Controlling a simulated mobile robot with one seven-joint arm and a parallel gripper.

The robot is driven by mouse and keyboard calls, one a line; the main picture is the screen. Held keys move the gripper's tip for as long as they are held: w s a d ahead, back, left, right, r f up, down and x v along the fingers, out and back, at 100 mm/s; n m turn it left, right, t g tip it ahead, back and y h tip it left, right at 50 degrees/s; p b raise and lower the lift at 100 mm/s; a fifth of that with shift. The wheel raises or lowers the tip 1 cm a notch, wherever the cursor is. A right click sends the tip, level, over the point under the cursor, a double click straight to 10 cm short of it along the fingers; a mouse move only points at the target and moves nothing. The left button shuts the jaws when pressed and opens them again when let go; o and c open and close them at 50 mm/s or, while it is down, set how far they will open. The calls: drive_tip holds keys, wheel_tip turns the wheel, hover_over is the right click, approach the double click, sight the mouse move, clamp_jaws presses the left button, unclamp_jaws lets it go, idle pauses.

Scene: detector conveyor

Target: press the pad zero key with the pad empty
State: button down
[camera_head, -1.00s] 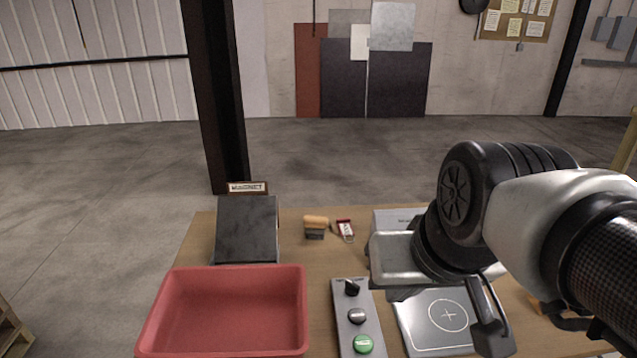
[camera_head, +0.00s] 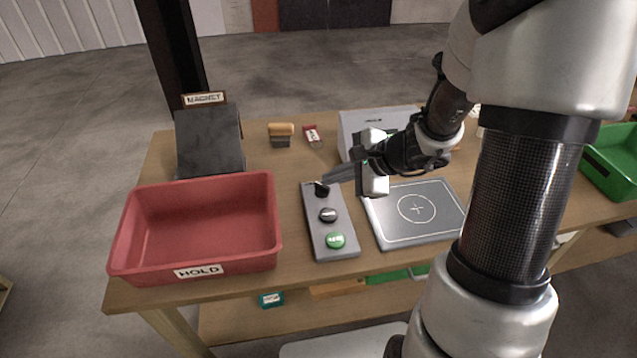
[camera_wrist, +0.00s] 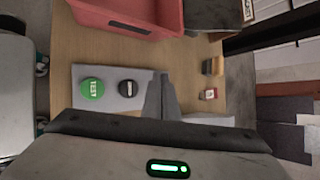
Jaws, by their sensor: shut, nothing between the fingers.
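The control panel (camera_head: 335,250) is a narrow grey box on the table. It carries a black knob (camera_head: 321,189) at the far end, a dark round key (camera_head: 327,214) in the middle and a green key (camera_head: 335,240) at the near end. In the wrist view the dark key (camera_wrist: 127,88) and green key (camera_wrist: 92,88) show, but the knob is hidden behind the fingers. I cannot read the dark key's label. The flat pad (camera_head: 445,222) with its circle and cross is empty. My gripper (camera_head: 328,179) is shut and empty, its tips at the panel's far end, close to the knob.
A red HOLD bin (camera_head: 195,270) stands left of the panel. A dark sloped MAGNET block (camera_head: 208,142), a brush (camera_head: 281,134) and a red tag (camera_head: 312,136) are behind. A grey box (camera_head: 350,122) stands behind the pad. A green bin (camera_head: 612,160) is at the right.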

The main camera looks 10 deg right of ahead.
drive_tip(key=shift+w+d+f+m, duration=0.1)
drive_tip(key=shift+d+f+m, duration=0.15)
drive_tip(key=shift+f+m, duration=0.05)
drive_tip(key=shift+f, duration=0.1)
drive_tip(key=b, duration=0.6)
hover_over(333, 216)
wheel_tip(333, 216, down, 8)
drive_tip(key=shift+r, duration=0.15)
drive_tip(key=shift+f+b, duration=0.45)
drive_tip(key=shift+b, duration=0.05)
idle(1.3)
drive_tip(key=shift+f+b, duration=0.45)
drive_tip(key=shift+b, duration=0.2)
